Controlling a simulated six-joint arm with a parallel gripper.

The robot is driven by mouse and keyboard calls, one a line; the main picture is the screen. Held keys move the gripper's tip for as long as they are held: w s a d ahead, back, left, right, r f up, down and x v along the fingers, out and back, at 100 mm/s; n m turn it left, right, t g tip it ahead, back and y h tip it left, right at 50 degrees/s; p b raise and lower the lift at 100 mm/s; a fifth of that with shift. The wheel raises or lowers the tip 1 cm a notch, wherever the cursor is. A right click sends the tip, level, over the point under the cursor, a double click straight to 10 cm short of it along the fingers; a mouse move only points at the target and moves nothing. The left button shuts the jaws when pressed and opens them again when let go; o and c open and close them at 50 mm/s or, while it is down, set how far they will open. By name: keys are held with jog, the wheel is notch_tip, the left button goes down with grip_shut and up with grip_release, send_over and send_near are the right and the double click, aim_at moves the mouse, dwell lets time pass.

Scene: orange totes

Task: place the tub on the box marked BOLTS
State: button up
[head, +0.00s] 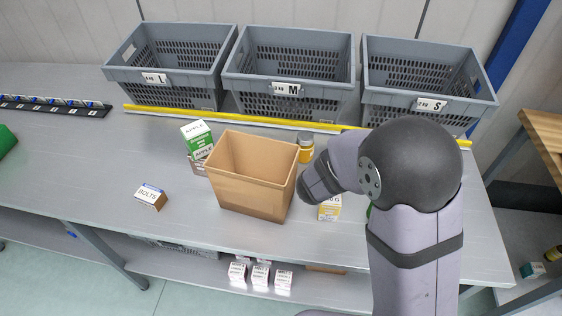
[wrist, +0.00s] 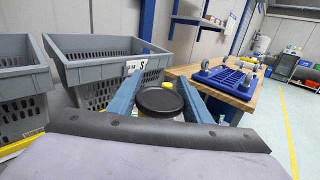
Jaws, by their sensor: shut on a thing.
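The tub (wrist: 158,102), with a round black lid, is between the two blue fingers of my gripper (wrist: 161,84) in the wrist view. The fingers are shut on it. My arm hides the gripper and the held tub in the head view. The box marked BOLTS (head: 150,196) is small, with a white labelled face, a blue top edge and a brown side. It sits on the left part of the grey table, left of a large tan bin, and nothing rests on it.
The tan bin (head: 253,178) stands mid-table, with green-and-white APPLE cartons (head: 197,140) at its left and a yellow jar (head: 306,150) behind its right corner. A yellow-labelled box (head: 330,208) is beside my arm. Grey totes L (head: 156,78), M (head: 290,87) and S (head: 432,104) line the back.

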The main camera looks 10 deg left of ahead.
jog(key=w+a+r+n+t+y+b, duration=0.1)
jog(key=w+a+n+t+y+b, duration=0.15)
jog(key=a, duration=0.55)
jog(key=w+a+r+n+t+y+b, duration=0.1)
jog(key=w+a+r, duration=0.15)
jog(key=a, duration=0.65)
jog(key=a+f+n+t+y+b, duration=0.25)
jog(key=a+y, duration=0.35)
jog(key=a, duration=1)
jog(key=n+g+y+b, duration=0.2)
jog(key=n+y+b, duration=0.6)
jog(key=y, duration=0.4)
send_over(151, 198)
jog(key=w, duration=0.5)
notch_tip(151, 198, down, 6)
jog(key=n, duration=0.1)
jog(key=shift+s+a+f+p, duration=0.1)
jog(key=shift+f+p, duration=0.45)
jog(key=shift+f, duration=2)
jog(key=shift+s+f+p, duration=0.1)
jog(key=shift+f+p, duration=0.4)
jog(key=shift+f, duration=2.05)
jog(key=shift+f+b, duration=0.25)
jog(key=shift+b, duration=0.05)
jog(key=o, duration=1.1)
